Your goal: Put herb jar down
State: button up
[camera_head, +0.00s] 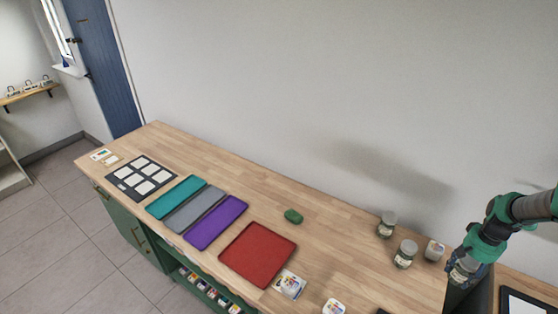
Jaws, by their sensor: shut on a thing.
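My gripper (466,262) is at the right of the head view, pointing down beside the right end of the wooden counter. It is shut on a small clear jar (458,274), taken to be the herb jar, which is partly hidden by the fingers. Whether the jar touches a surface cannot be told from here. Two similar glass jars with grey lids stand upright on the counter to the left, one further back (387,226) and one nearer (404,257).
A small white-labelled container (434,250) stands close to my gripper. The counter (340,262) also carries a red tray (258,254), purple, grey and teal trays, a green lump (293,216) and cards (290,284). Bare wood lies between the red tray and the jars.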

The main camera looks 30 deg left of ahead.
aim_at(470, 260)
jog(key=shift+r, duration=0.1)
notch_tip(470, 260, up, 5)
jog(key=shift+a+r, duration=0.1)
jog(key=shift+n, duration=0.4)
jog(key=a+p, duration=0.1)
jog(key=a, duration=0.4)
jog(key=a+p, duration=0.1)
jog(key=a, duration=1)
jog(key=shift+w+a+r+p, duration=0.1)
jog(key=shift+w+a+p, duration=0.25)
jog(key=shift+w+p, duration=0.05)
jog(key=s+a+n+p, duration=0.15)
jog(key=s+a, duration=0.45)
jog(key=a, duration=0.8)
jog(key=s+a+p, duration=0.3)
jog(key=s+a, duration=0.3)
jog(key=a, duration=0.8)
jog(key=s+a+n+p, duration=0.15)
jog(key=s+a, duration=0.45)
jog(key=a, duration=0.8)
jog(key=shift+m, duration=0.5)
notch_tip(470, 260, down, 8)
jog(key=shift+f+p, duration=0.25)
jog(key=shift+p, duration=0.05)
jog(key=shift+w, duration=0.1)
